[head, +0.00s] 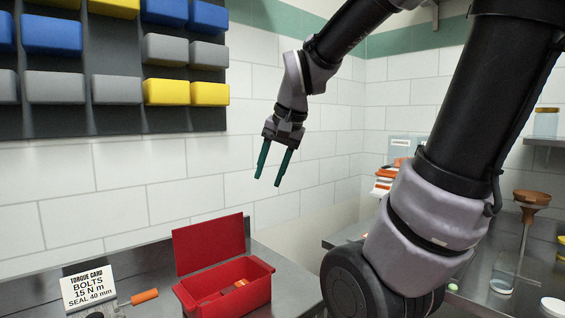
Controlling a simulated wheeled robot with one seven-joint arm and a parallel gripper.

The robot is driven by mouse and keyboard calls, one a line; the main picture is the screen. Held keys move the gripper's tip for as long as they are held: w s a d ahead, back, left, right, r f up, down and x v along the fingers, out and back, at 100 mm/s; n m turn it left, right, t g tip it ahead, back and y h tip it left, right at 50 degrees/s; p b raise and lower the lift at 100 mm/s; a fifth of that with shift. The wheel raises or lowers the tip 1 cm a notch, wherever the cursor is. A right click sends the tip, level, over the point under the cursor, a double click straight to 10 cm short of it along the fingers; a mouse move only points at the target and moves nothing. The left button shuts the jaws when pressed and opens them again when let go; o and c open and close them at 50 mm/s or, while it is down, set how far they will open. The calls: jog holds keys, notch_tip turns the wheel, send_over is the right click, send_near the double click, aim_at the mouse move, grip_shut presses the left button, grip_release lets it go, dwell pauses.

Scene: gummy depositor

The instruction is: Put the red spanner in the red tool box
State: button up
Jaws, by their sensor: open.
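The red tool box (210,245) stands on the metal bench at the bottom centre with its lid raised at the back. Inside it lie a reddish piece and a small orange piece (240,283). I cannot tell whether the reddish piece is the red spanner, and no spanner shows clearly elsewhere. My gripper (269,182) hangs above and slightly right of the box, well clear of it. Its two teal fingers point down and are apart, with nothing between them.
A torque card (88,288) stands on the bench at left, beside an orange-handled tool (144,296). Blue, grey and yellow bins (165,92) hang on the wall at upper left. My arm covers much of the right side. A brown funnel (531,198) shows at far right.

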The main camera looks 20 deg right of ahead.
jog(key=s+r+n+t, duration=0.2)
jog(key=s+r, duration=0.1)
jog(key=s, duration=0.2)
jog(key=shift+s+d, duration=0.2)
jog(key=shift+d, duration=0.25)
jog(key=shift+a+n, duration=0.15)
jog(key=shift+n, duration=0.15)
